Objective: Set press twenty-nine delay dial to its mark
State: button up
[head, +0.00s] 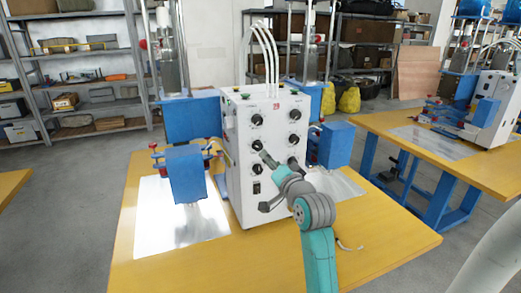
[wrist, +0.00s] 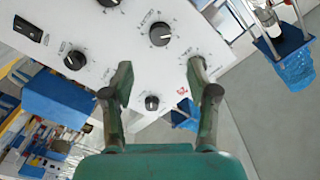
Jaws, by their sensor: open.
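A white press control box (head: 240,200) stands on the yellow table, with two columns of black dials on its front. In the head view my gripper (head: 264,155) is in front of the left column, by the middle dial (head: 257,145). In the wrist view my gripper (wrist: 160,66) is open, its two fingers apart over the panel. Another dial (wrist: 75,60) is to the left. Labels and marks are too small to read, so I cannot tell which is the delay dial.
Blue press units (head: 186,172) flank the box, with a bare metal plate (head: 160,215) at left. The yellow table (head: 150,275) is clear in front. A second press table (head: 450,150) stands at right, and shelves (head: 80,70) line the back.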

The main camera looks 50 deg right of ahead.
aim_at(259, 147)
jog(key=x, duration=0.9)
jog(key=shift+w, duration=0.1)
grip_shut()
